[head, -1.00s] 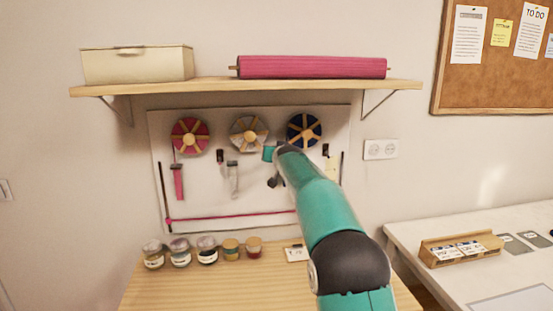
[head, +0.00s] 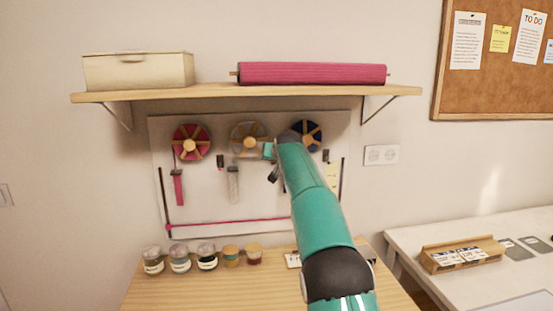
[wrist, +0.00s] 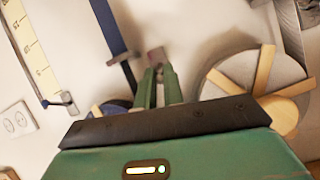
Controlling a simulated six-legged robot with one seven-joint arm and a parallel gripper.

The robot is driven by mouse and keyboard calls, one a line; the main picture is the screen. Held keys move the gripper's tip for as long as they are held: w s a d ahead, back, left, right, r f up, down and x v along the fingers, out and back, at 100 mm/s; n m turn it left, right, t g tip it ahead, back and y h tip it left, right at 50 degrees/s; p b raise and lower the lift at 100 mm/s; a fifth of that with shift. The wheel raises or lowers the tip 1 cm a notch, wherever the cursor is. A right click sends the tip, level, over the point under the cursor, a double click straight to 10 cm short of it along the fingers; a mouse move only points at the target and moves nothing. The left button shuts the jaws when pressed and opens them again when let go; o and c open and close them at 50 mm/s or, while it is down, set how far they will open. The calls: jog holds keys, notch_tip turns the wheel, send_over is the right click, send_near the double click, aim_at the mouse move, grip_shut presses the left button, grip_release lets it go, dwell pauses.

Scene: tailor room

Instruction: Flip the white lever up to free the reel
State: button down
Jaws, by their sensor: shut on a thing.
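The silver-white reel (head: 249,139) with tan spokes hangs in the middle of the wall panel, and it fills the right of the wrist view (wrist: 222,78). My gripper (wrist: 157,75) points at the panel just beside this reel. In the head view my gripper (head: 268,151) is mostly hidden by my arm. Its green fingers are shut on a small grey-brown block (wrist: 155,56), which looks like the lever beside the white reel. Whether the lever is up or down is hard to tell.
The pink reel (head: 191,142) and the blue reel (head: 308,133) flank the white one. A shelf (head: 215,93) with a box (head: 138,72) and a pink roll (head: 312,73) juts out above. Several jars (head: 180,259) stand on the wooden table below.

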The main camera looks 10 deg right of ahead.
jog(key=shift+d+r, duration=0.1)
jog(key=c, duration=1.8)
grip_release()
jog(key=shift+c, duration=0.2)
jog(key=shift+s, duration=0.1)
jog(key=v, duration=1.3)
jog(key=shift+s, duration=0.3)
jog(key=shift+s+r, duration=0.1)
jog(key=s+f+g, duration=0.2)
jog(key=s+f, duration=0.5)
jog(key=s, duration=0.9)
jog(key=s+f+n+g, duration=0.1)
jog(key=s+f, duration=0.6)
jog(key=s, duration=0.9)
jog(key=s+f+n+g, duration=0.1)
jog(key=s+f+g, duration=0.3)
jog(key=s, duration=1.2)
notch_tip(320, 180, down, 3)
jog(key=shift+a+r, duration=0.1)
jog(key=shift+a, duration=0.1)
